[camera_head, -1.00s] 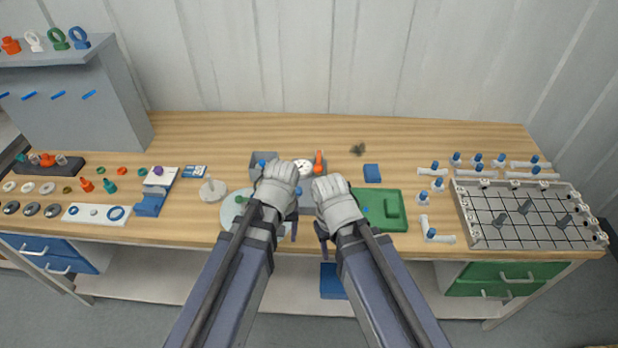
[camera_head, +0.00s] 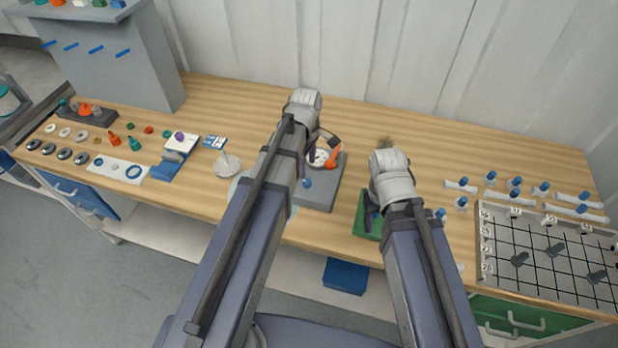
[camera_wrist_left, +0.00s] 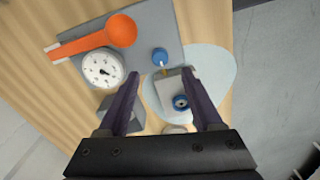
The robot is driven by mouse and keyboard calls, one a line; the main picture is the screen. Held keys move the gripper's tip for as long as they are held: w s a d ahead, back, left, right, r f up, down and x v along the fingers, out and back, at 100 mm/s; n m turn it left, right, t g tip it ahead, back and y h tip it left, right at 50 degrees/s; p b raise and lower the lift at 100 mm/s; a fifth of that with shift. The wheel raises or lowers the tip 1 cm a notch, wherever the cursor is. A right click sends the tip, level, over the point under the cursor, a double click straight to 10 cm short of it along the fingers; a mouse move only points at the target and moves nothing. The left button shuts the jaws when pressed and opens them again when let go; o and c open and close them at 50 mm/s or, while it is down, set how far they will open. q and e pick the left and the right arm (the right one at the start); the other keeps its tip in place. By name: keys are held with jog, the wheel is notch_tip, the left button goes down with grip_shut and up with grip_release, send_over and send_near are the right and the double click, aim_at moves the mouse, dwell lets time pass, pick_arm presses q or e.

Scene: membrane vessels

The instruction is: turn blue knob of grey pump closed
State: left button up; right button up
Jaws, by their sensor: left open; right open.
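The grey pump (camera_head: 318,197) is a grey base plate with a white dial gauge (camera_head: 321,157) and an orange lever (camera_head: 333,150); it also shows in the left wrist view (camera_wrist_left: 150,22). A blue knob (camera_wrist_left: 160,57) on a short brass stem sits at the plate's edge, just beyond my left fingertips. A second blue round part (camera_wrist_left: 181,103) sits on a small grey block (camera_wrist_left: 168,92) seen between the fingers. My left gripper (camera_wrist_left: 162,74) is open and empty above them; its arm hides part of the pump in the head view. My right gripper (camera_head: 371,208) is open over the green tray.
The green tray (camera_head: 362,225) is right of the pump. A pale round plate (camera_wrist_left: 215,85) lies beside the pump. A gridded rack (camera_head: 545,250) and several blue-capped fittings fill the right; small rings and parts lie left. The back strip is mostly clear.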

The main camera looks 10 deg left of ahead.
aim_at(307, 181)
pick_arm(q)
notch_tip(307, 181, down, 7)
jog(key=b, duration=0.7)
jog(key=shift+f, duration=0.2)
pick_arm(e)
notch_tip(307, 181, down, 7)
jog(key=shift+f, duration=0.2)
pick_arm(q)
grip_shut()
